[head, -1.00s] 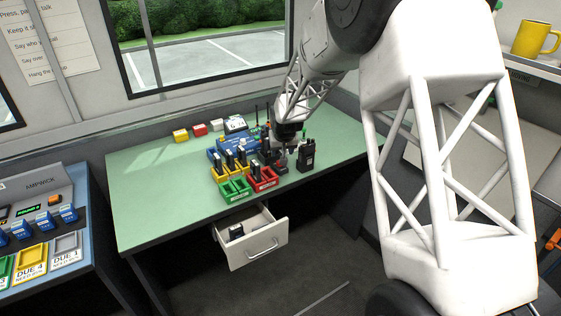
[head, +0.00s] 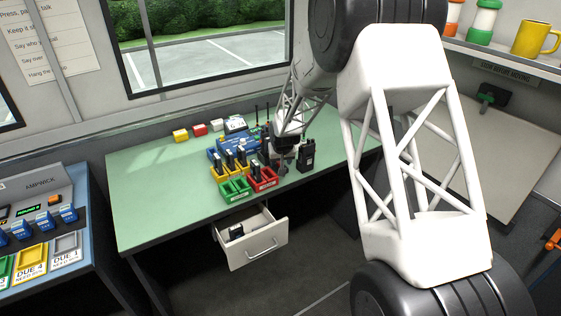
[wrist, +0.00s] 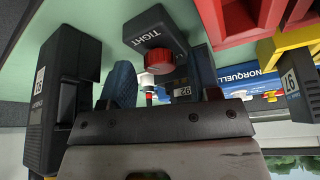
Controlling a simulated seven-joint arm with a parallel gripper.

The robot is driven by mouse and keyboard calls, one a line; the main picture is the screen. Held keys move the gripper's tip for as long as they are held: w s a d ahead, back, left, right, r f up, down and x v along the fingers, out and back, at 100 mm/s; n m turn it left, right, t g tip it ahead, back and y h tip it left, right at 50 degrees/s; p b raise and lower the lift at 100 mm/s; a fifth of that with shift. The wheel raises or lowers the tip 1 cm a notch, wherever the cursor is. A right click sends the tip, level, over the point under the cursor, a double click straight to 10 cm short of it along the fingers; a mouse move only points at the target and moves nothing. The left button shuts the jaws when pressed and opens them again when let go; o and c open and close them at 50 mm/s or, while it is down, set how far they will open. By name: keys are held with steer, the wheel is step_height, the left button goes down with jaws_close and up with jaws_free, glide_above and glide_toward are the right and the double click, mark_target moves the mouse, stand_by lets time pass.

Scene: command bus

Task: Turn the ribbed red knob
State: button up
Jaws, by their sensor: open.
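The red ribbed knob (wrist: 160,60) shows in the wrist view, on the end of a dark block labelled TIGHT (wrist: 158,32). My gripper (wrist: 164,72) is open, with one dark blue finger on each side of the knob. Gaps show between the knob and the fingers, and I cannot tell how far along the fingers it sits. In the head view my gripper (head: 284,164) is low over the green desk (head: 150,190), among the radios. The knob is hidden there.
A black radio (head: 306,156) stands right of my gripper; another dark radio (wrist: 55,105) is close at left in the wrist view. Red tray (head: 262,179), green tray (head: 235,187) and yellow holders stand to the left. An open drawer (head: 265,245) juts out in front.

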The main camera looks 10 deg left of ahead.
steer(key=shift+f, duration=0.1)
steer(key=shift+c, duration=0.4)
steer(key=c, duration=0.8)
steer(key=shift+c, duration=0.2)
steer(key=shift+a+m+h, duration=0.1)
steer(key=shift+m+h, duration=0.5)
steer(key=shift+m, duration=0.9)
steer(key=shift+a+m+h, duration=0.1)
steer(key=shift+m+h, duration=0.2)
steer(key=shift+m, duration=0.7)
steer(key=o, duration=0.9)
